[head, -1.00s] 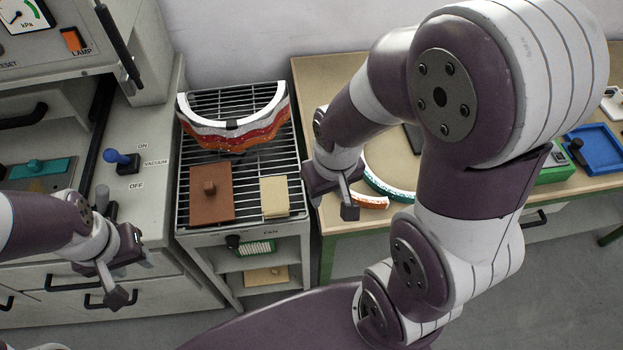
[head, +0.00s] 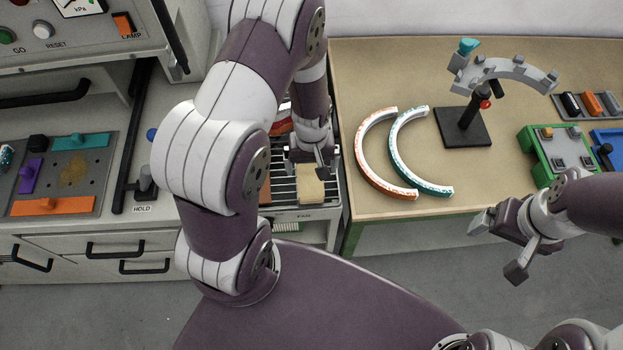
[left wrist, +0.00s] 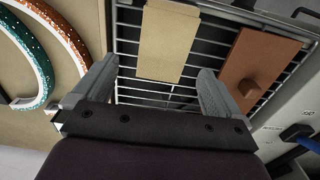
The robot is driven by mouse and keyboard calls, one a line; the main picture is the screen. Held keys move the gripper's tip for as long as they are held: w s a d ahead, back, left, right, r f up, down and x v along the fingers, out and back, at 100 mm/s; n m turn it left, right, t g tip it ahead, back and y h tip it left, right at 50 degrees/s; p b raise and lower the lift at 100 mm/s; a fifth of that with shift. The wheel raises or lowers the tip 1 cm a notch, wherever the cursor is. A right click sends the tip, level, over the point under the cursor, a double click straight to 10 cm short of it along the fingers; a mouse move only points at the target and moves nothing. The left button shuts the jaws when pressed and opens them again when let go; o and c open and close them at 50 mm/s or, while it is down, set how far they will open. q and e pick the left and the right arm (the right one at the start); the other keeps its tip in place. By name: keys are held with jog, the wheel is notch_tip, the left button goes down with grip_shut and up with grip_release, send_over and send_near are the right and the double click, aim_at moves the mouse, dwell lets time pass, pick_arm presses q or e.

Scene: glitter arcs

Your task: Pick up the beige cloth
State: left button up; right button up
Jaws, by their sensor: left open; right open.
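The beige cloth (head: 311,191) lies flat on the wire rack, near its front edge. In the left wrist view the cloth (left wrist: 167,42) shows as a tan rectangle ahead of the fingertips. My left gripper (head: 312,164) is over the rack just behind the cloth in the head view. In the left wrist view the left gripper (left wrist: 156,76) is open and empty, its fingers spread wider than the cloth. I cannot tell its exact height above it. My right gripper (head: 497,245) is open and empty, in front of the wooden bench at the right.
A brown block with a knob (left wrist: 262,68) lies on the rack (left wrist: 128,62) beside the cloth. Orange (head: 372,160) and teal (head: 407,158) glitter arcs lie on the bench (head: 388,226). A grey arch (head: 515,67) stands on a black stand (head: 463,128). My left arm hides much of the rack.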

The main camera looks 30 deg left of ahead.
aim_at(310, 176)
pick_arm(q)
jog(key=f, duration=0.4)
jog(key=shift+a+f+p, duration=0.2)
jog(key=shift+f+p, duration=0.15)
jog(key=shift+p, duration=0.05)
jog(key=shift+s, duration=0.1)
jog(key=c, duration=1.1)
jog(key=shift+r, duration=0.15)
